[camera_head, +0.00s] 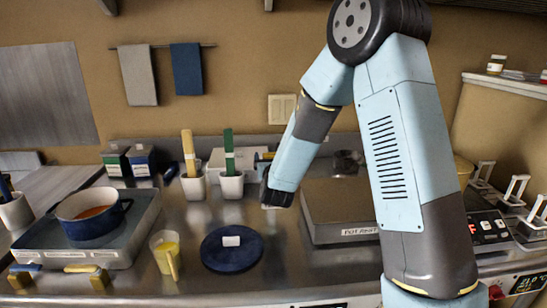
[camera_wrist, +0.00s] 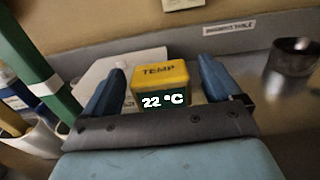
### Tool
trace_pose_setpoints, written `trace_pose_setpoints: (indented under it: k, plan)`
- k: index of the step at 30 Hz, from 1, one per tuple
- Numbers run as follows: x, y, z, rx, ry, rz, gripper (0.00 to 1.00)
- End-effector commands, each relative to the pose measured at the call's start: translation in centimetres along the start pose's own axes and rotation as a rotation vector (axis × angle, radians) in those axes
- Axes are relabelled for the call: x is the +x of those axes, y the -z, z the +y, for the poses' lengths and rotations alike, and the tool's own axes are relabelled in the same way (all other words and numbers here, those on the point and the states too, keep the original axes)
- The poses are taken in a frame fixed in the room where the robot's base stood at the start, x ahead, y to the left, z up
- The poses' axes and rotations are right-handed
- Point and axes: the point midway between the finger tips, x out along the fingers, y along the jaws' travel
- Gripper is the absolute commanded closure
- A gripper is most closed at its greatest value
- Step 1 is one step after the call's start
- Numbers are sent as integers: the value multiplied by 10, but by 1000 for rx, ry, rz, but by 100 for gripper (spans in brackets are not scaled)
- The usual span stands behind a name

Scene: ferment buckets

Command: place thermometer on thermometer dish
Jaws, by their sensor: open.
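The thermometer (camera_wrist: 163,88) is a yellow block marked TEMP with a dark front reading 22 °C. In the wrist view it sits between the two blue fingers of my gripper (camera_wrist: 160,68), with a gap on each side. My gripper is open. In the head view my gripper (camera_head: 268,200) hangs low over the counter; its fingers are hard to make out. A small yellow patch behind it, probably the thermometer (camera_head: 265,156), shows near the back wall. A round dark blue dish (camera_head: 225,262) with a small unreadable white label lies at the front, left of my gripper.
White cups with a green (camera_head: 228,150) and a tan handle (camera_head: 188,150) stand left of my gripper. A raised slab (camera_head: 335,205) labelled POT REST is at right. A yellow-filled beaker (camera_head: 163,250) and a blue pot (camera_head: 90,222) are left. A metal cup (camera_wrist: 293,55) stands right in the wrist view.

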Motion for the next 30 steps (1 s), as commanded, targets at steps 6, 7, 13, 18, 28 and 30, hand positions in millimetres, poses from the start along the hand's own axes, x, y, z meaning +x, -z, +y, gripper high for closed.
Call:
trace_pose_setpoints:
  k: [6, 7, 13, 18, 28, 30]
  plan:
    - [-44, 0, 0, -2, -2, 1, 9]
    - [-50, 0, 0, -2, -1, 1, 9]
    - [-80, 0, 0, 0, -1, 0, 9]
    - [-93, 0, 0, 0, 0, 0, 9]
    - [-96, -16, -26, 33, 99, -8, 9]
    - [-98, -31, -52, 73, 197, -15, 9]
